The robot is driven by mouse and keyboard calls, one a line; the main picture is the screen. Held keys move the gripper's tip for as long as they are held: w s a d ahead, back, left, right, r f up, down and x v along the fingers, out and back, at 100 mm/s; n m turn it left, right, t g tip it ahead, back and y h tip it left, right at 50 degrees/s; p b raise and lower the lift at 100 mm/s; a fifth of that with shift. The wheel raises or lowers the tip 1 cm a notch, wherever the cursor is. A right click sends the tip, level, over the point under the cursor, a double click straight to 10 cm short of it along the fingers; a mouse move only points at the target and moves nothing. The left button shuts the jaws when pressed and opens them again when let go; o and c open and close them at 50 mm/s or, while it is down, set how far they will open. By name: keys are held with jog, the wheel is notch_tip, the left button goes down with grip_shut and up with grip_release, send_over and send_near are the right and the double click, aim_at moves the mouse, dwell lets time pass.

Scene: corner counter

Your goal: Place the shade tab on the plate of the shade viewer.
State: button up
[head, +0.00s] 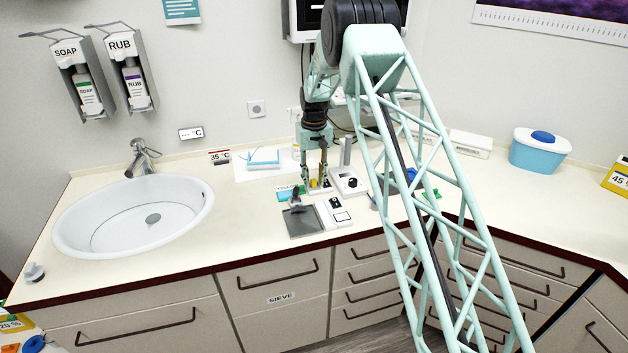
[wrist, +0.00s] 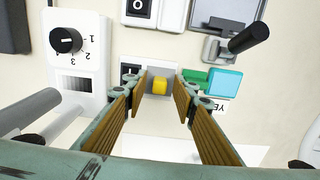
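My gripper (wrist: 160,92) is open, pointing down at the counter, with its fingers on either side of a small yellow block (wrist: 160,86). Gaps show between the block and both fingers. The block, which may be the shade tab, is on a small grey plate (wrist: 158,73) with a black switch beside it. In the head view my gripper (head: 318,186) is low over the counter, hiding most of this spot. A white unit (wrist: 90,38) with a black knob and a grey window stands beside it. I cannot tell which unit is the shade viewer.
Green and cyan pieces (wrist: 225,84) lie close to one finger, by a partly hidden label. A grey plate with a black lever (head: 303,222) and a white switch unit (head: 333,212) are near the front edge. The sink (head: 80,222) is left; counter between is clear.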

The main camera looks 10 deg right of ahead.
aim_at(314, 181)
notch_tip(314, 181, up, 12)
dwell(0.6)
jog(key=shift+r, duration=0.1)
dwell(0.8)
